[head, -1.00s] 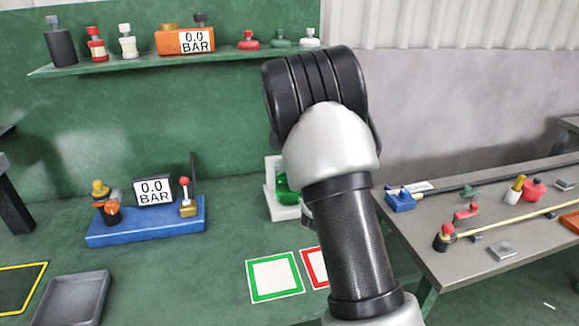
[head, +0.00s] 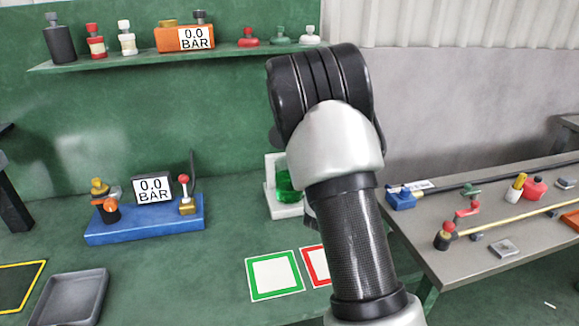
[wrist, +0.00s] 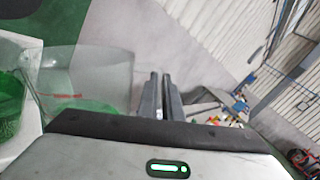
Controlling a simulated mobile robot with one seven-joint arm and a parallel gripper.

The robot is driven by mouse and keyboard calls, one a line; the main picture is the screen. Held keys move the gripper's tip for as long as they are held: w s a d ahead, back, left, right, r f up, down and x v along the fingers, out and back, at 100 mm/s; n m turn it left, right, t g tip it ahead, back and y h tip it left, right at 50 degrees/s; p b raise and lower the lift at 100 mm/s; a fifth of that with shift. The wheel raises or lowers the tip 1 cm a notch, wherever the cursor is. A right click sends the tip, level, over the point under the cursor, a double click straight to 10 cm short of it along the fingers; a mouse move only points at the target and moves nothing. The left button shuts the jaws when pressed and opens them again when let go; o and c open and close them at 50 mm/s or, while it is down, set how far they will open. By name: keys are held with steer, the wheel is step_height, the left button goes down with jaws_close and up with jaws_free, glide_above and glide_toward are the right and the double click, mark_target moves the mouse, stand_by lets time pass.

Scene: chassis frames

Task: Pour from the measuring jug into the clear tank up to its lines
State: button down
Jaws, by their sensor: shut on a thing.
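My gripper (wrist: 164,98) is shut, its two fingers close together in the wrist view. A clear vessel (wrist: 95,68) with a red mark and some green liquid low in it stands out just left of the fingers; I take it as the measuring jug in my grip, though the hold itself is not clearly visible. A second vessel with green liquid, seemingly the clear tank (wrist: 10,108), is cut off at the left edge. In the head view, green liquid (head: 287,185) shows above a white base (head: 287,211), partly behind my arm. My arm hides the gripper and jug there.
A blue base with a gauge (head: 145,228) stands left on the green bench. A green-framed square (head: 275,275), a red-framed square (head: 315,265) and a grey tray (head: 70,299) lie in front. A grey table (head: 480,255) with several fittings is at right.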

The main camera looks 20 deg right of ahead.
step_height(320, 180, down, 7)
steer(key=s+d+m+b, duration=0.2)
steer(key=m+b, duration=0.3)
steer(key=b, duration=0.4)
steer(key=shift+s+d+r+b, duration=0.2)
steer(key=shift+s+d+b, duration=0.1)
steer(key=shift+d, duration=0.15)
steer(key=shift+r, duration=0.1)
stand_by(1.4)
